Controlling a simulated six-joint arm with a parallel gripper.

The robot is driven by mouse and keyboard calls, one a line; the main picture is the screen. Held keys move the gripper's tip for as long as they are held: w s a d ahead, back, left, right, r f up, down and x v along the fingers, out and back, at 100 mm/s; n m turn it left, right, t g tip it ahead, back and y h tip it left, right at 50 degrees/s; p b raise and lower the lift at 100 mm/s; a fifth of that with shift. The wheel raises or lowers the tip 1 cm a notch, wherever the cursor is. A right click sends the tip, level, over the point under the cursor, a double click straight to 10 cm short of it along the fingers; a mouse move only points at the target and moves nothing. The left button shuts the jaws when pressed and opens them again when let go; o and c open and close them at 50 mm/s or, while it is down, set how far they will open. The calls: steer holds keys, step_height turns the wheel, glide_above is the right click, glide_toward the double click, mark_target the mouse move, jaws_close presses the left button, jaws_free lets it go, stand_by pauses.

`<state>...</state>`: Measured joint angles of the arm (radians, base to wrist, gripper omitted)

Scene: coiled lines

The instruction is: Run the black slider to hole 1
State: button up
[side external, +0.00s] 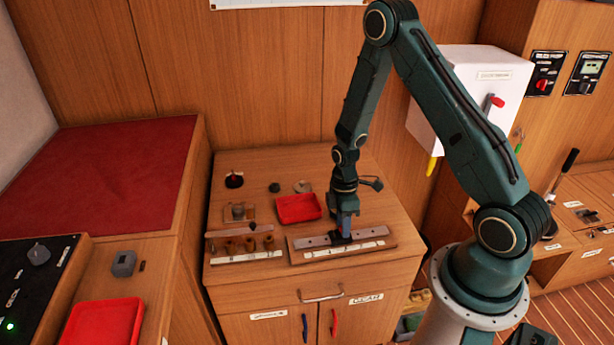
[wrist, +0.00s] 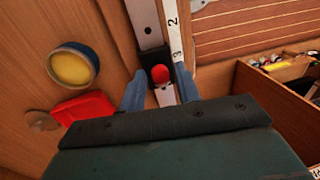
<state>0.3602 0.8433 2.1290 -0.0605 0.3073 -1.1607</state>
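The black slider (wrist: 160,73) with a red round knob sits on a grey metal rail (wrist: 148,25) with holes, mounted on a wooden board. A white number strip (wrist: 172,22) beside the rail shows 2 and 3 in the wrist view; the slider is beside the 3. Hole 1 cannot be made out. My gripper (wrist: 160,84) is low over the rail, with blue fingers on both sides of the slider. Whether the fingers press on it is unclear. In the side view the slider (side external: 341,237) is a dark block under my gripper (side external: 347,218), partly hidden.
A red tray (side external: 298,208) lies behind the rail. A second rack with several brown pegs (side external: 250,244) stands left of the rail board. A round yellow-faced item (wrist: 72,66) is left of the rail in the wrist view. The cabinet top ends close in front.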

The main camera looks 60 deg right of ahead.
jaws_close()
